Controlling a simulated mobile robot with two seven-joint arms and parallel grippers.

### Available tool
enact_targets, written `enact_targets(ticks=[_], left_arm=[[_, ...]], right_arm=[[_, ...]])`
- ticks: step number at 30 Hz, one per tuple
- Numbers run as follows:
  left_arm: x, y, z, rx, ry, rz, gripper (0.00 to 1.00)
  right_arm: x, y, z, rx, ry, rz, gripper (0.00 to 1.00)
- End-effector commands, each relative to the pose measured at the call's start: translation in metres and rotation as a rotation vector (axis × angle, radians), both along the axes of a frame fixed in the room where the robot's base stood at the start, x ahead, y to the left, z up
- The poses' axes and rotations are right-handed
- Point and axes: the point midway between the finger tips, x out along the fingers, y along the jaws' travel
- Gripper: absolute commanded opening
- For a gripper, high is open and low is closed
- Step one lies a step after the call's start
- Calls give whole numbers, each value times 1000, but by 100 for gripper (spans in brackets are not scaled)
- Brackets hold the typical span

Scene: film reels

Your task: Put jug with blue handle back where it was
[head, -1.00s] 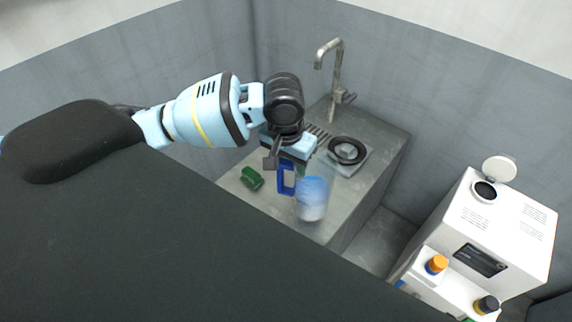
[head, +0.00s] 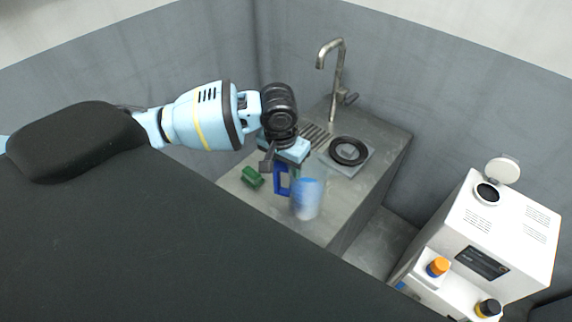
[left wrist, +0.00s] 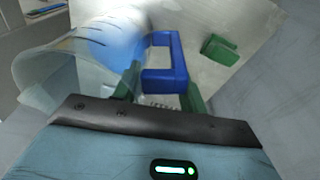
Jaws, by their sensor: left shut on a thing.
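The jug is clear with a blue handle (head: 281,181) and a bluish, blurred area on its body (head: 307,199). My left gripper (head: 283,166) is shut on the handle, with the jug over the front part of the grey counter. In the left wrist view the green fingers (left wrist: 160,88) are at the blue handle (left wrist: 178,62), and the clear jug body (left wrist: 65,70) is to the left. Whether the jug's base touches the counter cannot be told. My right gripper is not in view.
A green handle-like item (head: 252,177) lies on the counter (head: 345,205) left of the jug; it also shows in the left wrist view (left wrist: 220,50). A sink with a black ring (head: 349,151) and a tap (head: 338,75) are behind. A white machine (head: 500,225) stands at right.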

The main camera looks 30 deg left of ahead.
Motion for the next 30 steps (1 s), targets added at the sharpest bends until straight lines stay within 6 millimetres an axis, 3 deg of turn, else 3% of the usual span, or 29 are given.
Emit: enact_targets(ticks=[5, 6, 10, 21, 30], left_arm=[[1, -1, -1, -2, -3, 0, 6], [0, 0, -2, -1, -1, 0, 46], [0, 0, -2, -1, -1, 0, 63], [0, 0, 1, 1, -1, 0, 64], [-5, 1, 51, -1, -6, -1, 64]], right_arm=[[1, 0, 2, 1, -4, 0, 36], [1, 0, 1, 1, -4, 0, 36], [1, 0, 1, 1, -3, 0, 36], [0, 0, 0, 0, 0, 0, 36], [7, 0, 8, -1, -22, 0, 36]])
